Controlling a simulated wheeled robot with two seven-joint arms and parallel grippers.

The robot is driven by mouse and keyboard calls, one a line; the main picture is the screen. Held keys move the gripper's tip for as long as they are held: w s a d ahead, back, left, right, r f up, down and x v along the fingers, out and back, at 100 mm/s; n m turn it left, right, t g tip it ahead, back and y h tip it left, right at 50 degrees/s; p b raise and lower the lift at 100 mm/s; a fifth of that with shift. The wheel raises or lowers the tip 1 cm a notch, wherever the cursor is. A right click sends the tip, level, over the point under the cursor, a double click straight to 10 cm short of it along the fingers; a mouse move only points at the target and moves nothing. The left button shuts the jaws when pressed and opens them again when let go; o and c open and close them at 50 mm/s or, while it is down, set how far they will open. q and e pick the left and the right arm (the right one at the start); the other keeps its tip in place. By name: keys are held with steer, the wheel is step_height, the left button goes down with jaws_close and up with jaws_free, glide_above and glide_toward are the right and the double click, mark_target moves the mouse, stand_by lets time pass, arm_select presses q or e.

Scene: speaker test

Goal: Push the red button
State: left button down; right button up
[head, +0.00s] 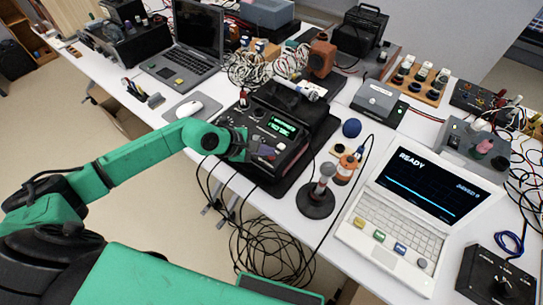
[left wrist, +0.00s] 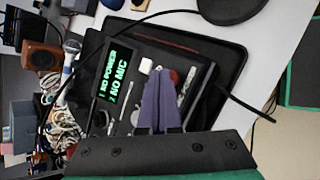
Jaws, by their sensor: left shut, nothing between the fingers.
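A black control box (head: 262,118) with a lit green screen (head: 283,127) sits on a dark open case on the white table. In the left wrist view the screen (left wrist: 110,85) reads "NO POWER" and "NO MIC". A red button (left wrist: 174,75) shows on the box's panel beside my fingertips, partly hidden by them. My left gripper (head: 266,151) is over the box's front part; in the wrist view its purple fingers (left wrist: 160,78) are together and empty, pointing at the panel. I cannot tell whether the tips touch it. My right gripper is not in view.
A white laptop (head: 400,210) reading "READY" stands at right. A grey laptop (head: 183,62) and white mouse (head: 190,108) are at left. Loose black cables hang off the front edge.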

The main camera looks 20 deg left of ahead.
mark_target(268, 160)
arm_select(q)
steer(key=shift+f+b, duration=0.4)
steer(key=shift+b, duration=0.05)
stand_by(0.3)
steer(key=shift+r, duration=0.1)
steer(key=shift+r+p, duration=0.55)
steer(key=shift+r, duration=0.35)
steer(key=shift+r, duration=0.1)
steer(key=shift+r+p, duration=0.35)
steer(key=shift+r, duration=0.05)
step_height(268, 160, up, 5)
steer(key=shift+p, duration=1.15)
